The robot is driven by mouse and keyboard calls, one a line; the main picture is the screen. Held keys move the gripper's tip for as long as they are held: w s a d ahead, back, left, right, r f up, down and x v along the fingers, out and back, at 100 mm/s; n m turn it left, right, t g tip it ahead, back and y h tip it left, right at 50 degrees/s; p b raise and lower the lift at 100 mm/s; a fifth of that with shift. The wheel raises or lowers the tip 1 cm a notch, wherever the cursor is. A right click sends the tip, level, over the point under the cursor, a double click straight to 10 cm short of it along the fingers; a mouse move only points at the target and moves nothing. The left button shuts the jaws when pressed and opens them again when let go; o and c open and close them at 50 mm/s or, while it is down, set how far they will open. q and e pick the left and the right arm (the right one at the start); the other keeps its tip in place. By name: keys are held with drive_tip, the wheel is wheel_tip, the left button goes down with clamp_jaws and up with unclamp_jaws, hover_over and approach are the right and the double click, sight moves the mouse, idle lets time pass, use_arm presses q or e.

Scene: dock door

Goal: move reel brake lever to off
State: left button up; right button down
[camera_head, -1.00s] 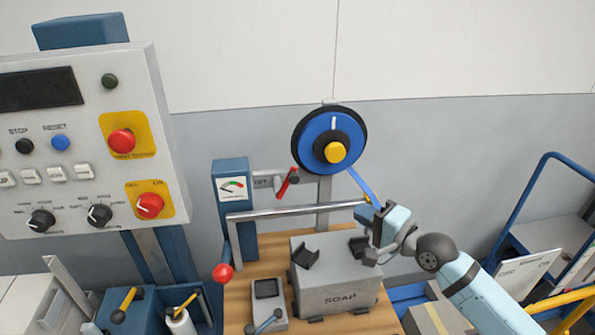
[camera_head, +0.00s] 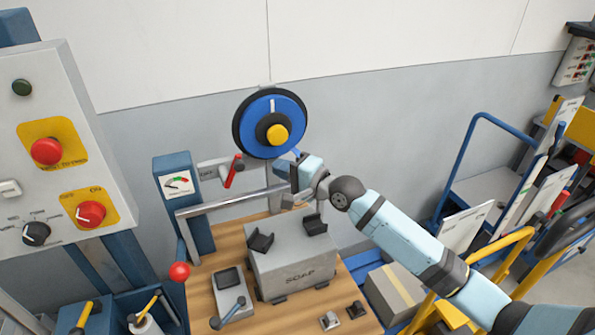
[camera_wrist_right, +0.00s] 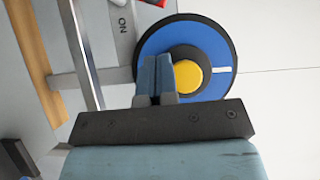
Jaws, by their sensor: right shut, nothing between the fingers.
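The red brake lever (camera_head: 233,171) is on a grey bracket just below and left of the blue reel (camera_head: 259,108), which has a yellow hub. The lever stands steeply, its top leaning slightly right. In the right wrist view only a red bit of the lever (camera_wrist_right: 153,2) shows at the top edge, by a grey plate (camera_wrist_right: 122,17) marked ON. My right gripper (camera_head: 287,162) is shut and empty, at the reel's lower right and apart from the lever. In the wrist view its closed fingers (camera_wrist_right: 154,75) overlap the reel's disc. My left gripper is out of view.
A metal rail (camera_head: 232,199) runs below the lever. A gauge box (camera_head: 178,183) and a control panel (camera_head: 70,130) stand at left. A red-knobbed lever (camera_head: 180,271) sticks out in front.

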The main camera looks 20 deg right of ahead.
sight(234, 175)
drive_tip(key=w+a+p, duration=0.1)
drive_tip(key=w+a, duration=0.2)
drive_tip(key=a, duration=0.2)
drive_tip(key=shift+a+p, duration=0.25)
drive_tip(key=shift+p, duration=0.05)
drive_tip(key=shift+f, duration=0.1)
